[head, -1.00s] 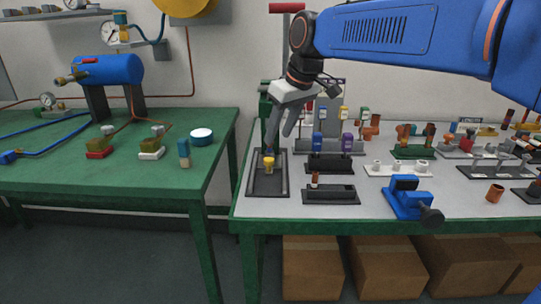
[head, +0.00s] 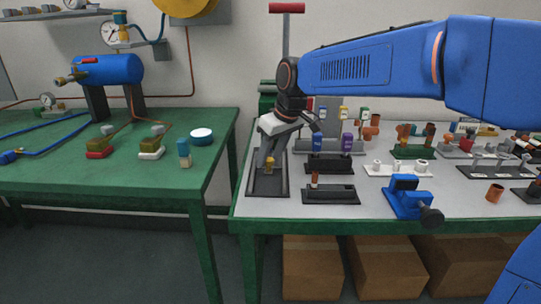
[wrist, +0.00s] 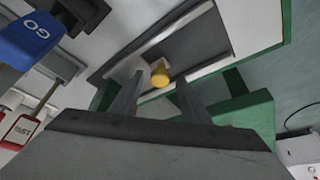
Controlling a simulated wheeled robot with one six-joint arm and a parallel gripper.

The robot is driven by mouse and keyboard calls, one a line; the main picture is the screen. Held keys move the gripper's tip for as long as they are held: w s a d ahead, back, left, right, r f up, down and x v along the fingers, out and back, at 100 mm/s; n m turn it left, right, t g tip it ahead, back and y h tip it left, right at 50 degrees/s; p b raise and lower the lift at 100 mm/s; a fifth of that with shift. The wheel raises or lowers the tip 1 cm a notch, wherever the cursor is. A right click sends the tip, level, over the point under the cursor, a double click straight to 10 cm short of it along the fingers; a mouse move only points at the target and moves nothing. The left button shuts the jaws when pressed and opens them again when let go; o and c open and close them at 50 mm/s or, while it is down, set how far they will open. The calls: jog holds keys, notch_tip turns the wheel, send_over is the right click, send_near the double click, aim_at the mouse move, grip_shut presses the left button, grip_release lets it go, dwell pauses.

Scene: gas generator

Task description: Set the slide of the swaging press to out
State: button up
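The swaging press stands at the left end of the right-hand bench, with a green body (head: 267,101) and a tall red-topped lever (head: 287,8). Its dark slide tray (head: 267,188) runs toward the front edge of the bench. A small yellow knob (head: 270,166) stands in the tray; it also shows in the wrist view (wrist: 160,74). My gripper (head: 266,162) points down over the tray, at the knob. In the wrist view, my gripper's (wrist: 160,82) fingers are apart, with the knob between their tips and a gap on both sides. Contact is not visible.
Black holders with a blue and a purple piece (head: 347,144) stand close to the right of the tray. A smaller black block (head: 330,195) and a blue clamp-like tool (head: 408,198) are nearer the front. A gap separates the green table (head: 150,187) at left.

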grip_shut()
jog(key=s, duration=0.9)
jog(key=shift+s+a+r, duration=0.1)
jog(key=shift+s+a, duration=0.05)
jog(key=shift+s, duration=0.1)
jog(key=shift+o, duration=0.3)
grip_release()
jog(key=v, duration=1.7)
